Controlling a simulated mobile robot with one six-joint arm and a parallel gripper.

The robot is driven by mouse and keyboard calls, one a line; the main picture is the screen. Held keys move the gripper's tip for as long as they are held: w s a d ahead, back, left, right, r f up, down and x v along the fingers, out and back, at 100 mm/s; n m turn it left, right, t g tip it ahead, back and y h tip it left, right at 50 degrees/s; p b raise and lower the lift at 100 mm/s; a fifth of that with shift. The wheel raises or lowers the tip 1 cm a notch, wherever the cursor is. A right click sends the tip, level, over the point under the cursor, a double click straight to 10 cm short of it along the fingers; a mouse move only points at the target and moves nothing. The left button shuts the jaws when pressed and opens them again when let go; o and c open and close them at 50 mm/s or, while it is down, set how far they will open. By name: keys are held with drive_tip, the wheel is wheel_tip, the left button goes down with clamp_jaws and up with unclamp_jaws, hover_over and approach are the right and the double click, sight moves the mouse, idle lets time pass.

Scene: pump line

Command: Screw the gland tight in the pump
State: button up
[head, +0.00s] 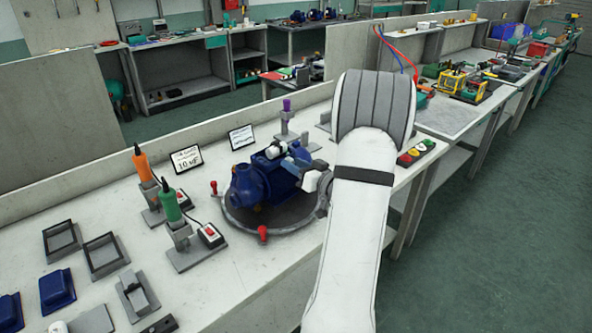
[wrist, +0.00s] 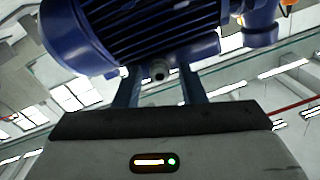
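The pump (head: 255,185), a dark blue ribbed body, sits on a round dark plate (head: 285,222) with red knobs on its rim. In the wrist view the blue pump (wrist: 140,30) fills the top. The gland (wrist: 159,70), a small grey round piece with a dark centre, shows under the pump's body between my two fingers. My gripper (wrist: 159,82) is open, with a visible gap on each side of the gland. The fingertips partly run out of sight at the pump. In the head view my gripper (head: 298,162) is at the pump's right side, and the gland cannot be made out.
Green (head: 171,207) and orange (head: 141,165) screwdrivers stand in holders left of the pump. Two small signs stand behind. A button box (head: 415,152) is right of my arm. Trays and blue parts (head: 57,290) lie at the front left.

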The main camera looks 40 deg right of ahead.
drive_tip(key=n+b, duration=0.3)
drive_tip(key=b, duration=0.1)
idle(0.4)
drive_tip(key=shift+n+b, duration=0.3)
drive_tip(key=n+b, duration=0.3)
drive_tip(key=b, duration=0.1)
drive_tip(key=shift+b, duration=0.3)
